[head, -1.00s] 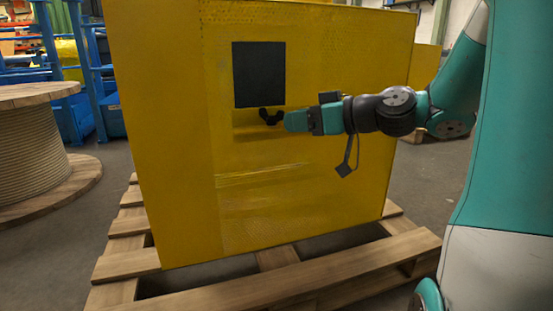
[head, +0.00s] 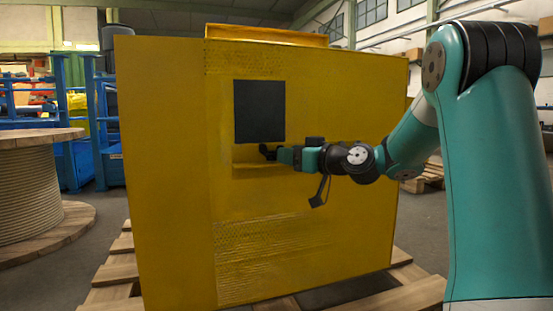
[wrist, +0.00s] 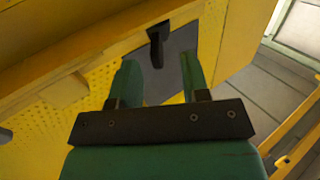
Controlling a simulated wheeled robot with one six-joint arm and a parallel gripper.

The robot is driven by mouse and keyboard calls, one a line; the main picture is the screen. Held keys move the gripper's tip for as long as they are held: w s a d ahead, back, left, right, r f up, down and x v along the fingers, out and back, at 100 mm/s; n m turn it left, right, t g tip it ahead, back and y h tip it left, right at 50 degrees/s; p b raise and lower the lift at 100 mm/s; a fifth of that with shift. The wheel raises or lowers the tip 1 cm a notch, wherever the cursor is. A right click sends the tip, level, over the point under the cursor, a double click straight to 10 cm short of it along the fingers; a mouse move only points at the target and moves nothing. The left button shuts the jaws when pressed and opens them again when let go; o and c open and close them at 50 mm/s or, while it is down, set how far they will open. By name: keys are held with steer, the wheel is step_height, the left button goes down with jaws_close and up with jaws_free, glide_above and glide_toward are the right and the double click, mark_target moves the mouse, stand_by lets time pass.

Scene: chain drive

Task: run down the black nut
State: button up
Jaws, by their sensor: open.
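A black part with two arms, which looks like the black nut (head: 267,151), sits just below the dark square plate (head: 259,111) on the front of the yellow housing (head: 170,180). My gripper (head: 284,155) is right beside it on its right, with little or no gap visible. In the wrist view my gripper (wrist: 158,76) is open, with two green fingers apart. A black part, probably the same nut (wrist: 157,45), shows beyond and between the fingertips, in front of a dark grey surface. I cannot tell whether a finger touches it.
The housing stands on a wooden pallet (head: 120,272). A yellow ledge (wrist: 100,55) runs close beside my fingers in the wrist view. A cable reel (head: 35,190) stands at the left, with blue racks (head: 103,110) behind. Grey floor is open between reel and pallet.

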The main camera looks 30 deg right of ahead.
mark_target(271, 152)
steer(key=b+x, duration=0.1)
steer(key=x, duration=0.4)
steer(key=c, duration=0.6)
steer(key=shift+c, duration=0.2)
